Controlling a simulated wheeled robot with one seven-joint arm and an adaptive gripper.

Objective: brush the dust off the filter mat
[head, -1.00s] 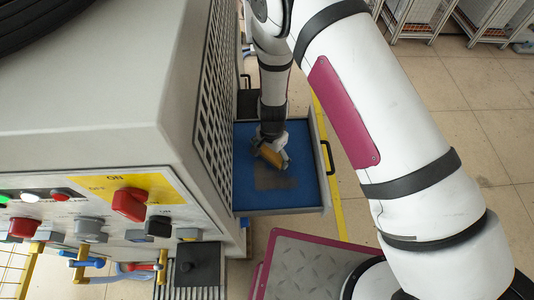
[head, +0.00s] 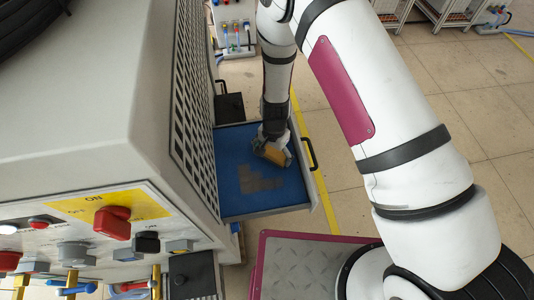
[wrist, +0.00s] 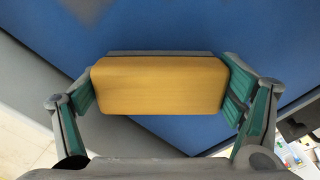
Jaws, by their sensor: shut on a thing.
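The blue filter mat (head: 290,191) lies in the pulled-out drawer in the head view. A grey-brown dust patch (head: 258,181) with stepped edges lies on its middle. My gripper (head: 273,143) is over the far right part of the mat, beyond the dust patch. It is shut on a brush with a yellow-brown block (head: 272,153). In the wrist view, the brush (wrist: 160,85) sits between the two green-padded fingers, over blue mat (wrist: 235,25). Some dust (wrist: 85,8) shows at the top left there. The bristles are hidden, so I cannot tell whether they touch the mat.
The light grey drawer rim with its black handle (head: 309,153) bounds the mat. The machine's perforated side wall (head: 192,115) rises close on the left. A control panel with a red switch (head: 112,222) faces the front. Open floor lies to the right.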

